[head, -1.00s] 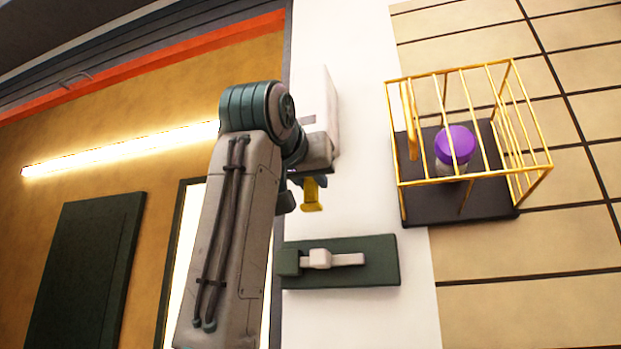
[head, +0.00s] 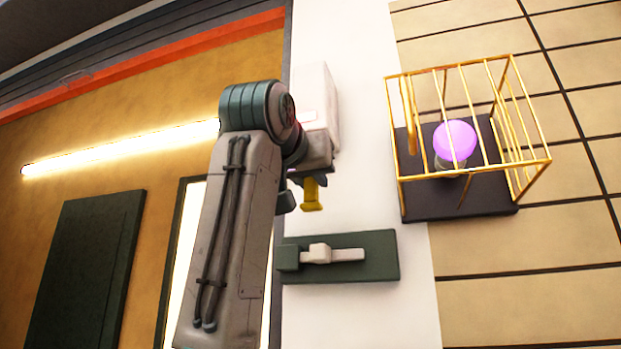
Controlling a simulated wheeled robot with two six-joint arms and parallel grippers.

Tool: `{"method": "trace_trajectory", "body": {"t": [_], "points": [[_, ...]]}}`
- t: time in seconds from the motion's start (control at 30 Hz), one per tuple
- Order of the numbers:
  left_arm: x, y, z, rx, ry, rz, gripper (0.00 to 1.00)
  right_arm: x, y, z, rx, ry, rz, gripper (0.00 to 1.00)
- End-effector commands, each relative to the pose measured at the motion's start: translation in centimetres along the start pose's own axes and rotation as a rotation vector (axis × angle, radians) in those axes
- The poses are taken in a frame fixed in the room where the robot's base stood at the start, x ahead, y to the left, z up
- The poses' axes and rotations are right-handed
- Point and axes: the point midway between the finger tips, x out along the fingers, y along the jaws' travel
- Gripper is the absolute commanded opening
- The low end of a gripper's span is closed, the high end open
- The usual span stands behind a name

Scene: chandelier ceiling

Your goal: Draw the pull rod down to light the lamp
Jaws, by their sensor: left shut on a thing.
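The pull rod (head: 312,195) is a short yellow rod with a flared lower end. It hangs below a white box (head: 319,110) on the white wall strip. My left gripper (head: 301,186) is shut on the upper part of the rod, partly hidden behind my own arm. The lamp (head: 455,142) is a round bulb inside a yellow wire cage (head: 525,165) on a dark base, right of the gripper. The bulb glows bright pink-purple. My right gripper is not in view.
A dark green plate with a pale slide bolt (head: 375,262) is fixed to the wall below the rod. A lit tube (head: 120,147) and a dark panel (head: 85,270) are on the orange wall at left. The white wall between rod and cage is clear.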

Motion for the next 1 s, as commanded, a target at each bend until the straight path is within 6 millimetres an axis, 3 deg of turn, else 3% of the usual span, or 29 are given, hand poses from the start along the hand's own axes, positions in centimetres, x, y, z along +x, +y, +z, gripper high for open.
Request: {"method": "trace_trajectory", "body": {"t": [0.33, 0.37, 0.47, 0.67, 0.83, 1.0], "points": [[0.03, 0.00, -0.69, 0.000, -0.001, 0.000, 0.00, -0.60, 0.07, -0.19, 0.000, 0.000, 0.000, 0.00], [0.02, -0.01, -0.69, 0.000, -0.001, 0.000, 0.24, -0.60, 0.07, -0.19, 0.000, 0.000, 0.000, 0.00], [0.02, -0.01, -0.70, 0.000, -0.001, 0.000, 0.43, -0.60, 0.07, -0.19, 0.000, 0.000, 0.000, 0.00], [0.01, 0.00, -0.71, 0.000, -0.001, 0.000, 0.45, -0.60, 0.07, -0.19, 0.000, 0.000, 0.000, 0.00], [0.01, 0.00, -0.72, 0.000, 0.000, 0.000, 0.74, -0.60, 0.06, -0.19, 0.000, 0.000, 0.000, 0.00], [0.00, -0.01, -0.73, 0.000, 0.000, 0.000, 0.74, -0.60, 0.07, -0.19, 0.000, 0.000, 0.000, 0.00]]}}
